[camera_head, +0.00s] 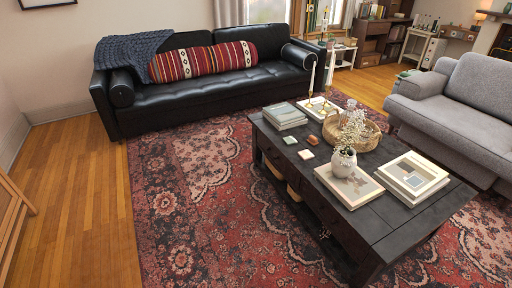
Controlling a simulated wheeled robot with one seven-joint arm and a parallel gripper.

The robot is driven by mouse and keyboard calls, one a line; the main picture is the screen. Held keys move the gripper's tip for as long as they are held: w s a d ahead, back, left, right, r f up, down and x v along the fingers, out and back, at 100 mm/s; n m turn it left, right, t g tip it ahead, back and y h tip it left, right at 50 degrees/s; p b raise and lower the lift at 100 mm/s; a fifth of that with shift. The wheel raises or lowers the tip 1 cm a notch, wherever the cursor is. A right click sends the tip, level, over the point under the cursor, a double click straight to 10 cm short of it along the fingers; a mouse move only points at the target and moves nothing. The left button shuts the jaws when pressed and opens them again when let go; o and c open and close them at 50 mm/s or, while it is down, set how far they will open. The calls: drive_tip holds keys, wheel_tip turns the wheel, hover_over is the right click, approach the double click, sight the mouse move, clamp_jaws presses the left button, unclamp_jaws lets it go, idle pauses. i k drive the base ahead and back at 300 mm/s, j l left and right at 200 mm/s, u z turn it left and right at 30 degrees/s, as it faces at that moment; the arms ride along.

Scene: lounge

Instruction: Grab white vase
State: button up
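A small white vase (343,161) stands upright on a flat book (350,189) on the dark coffee table (403,219). Pale dried stems (350,130) rise from the vase. A woven basket (367,138) stands close behind it. The vase body shows clearly; its base rests on the far part of the book. My gripper is not in view.
More books lie on the table at right (412,178) and at back left (285,115). Small coasters (305,154) lie left of the vase. A black sofa (200,85) and grey sofa (460,105) flank the table. Patterned rug (200,220) and wood floor (80,200) are clear at left.

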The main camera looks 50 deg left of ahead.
sight(339, 171)
drive_tip(key=u, duration=1.3)
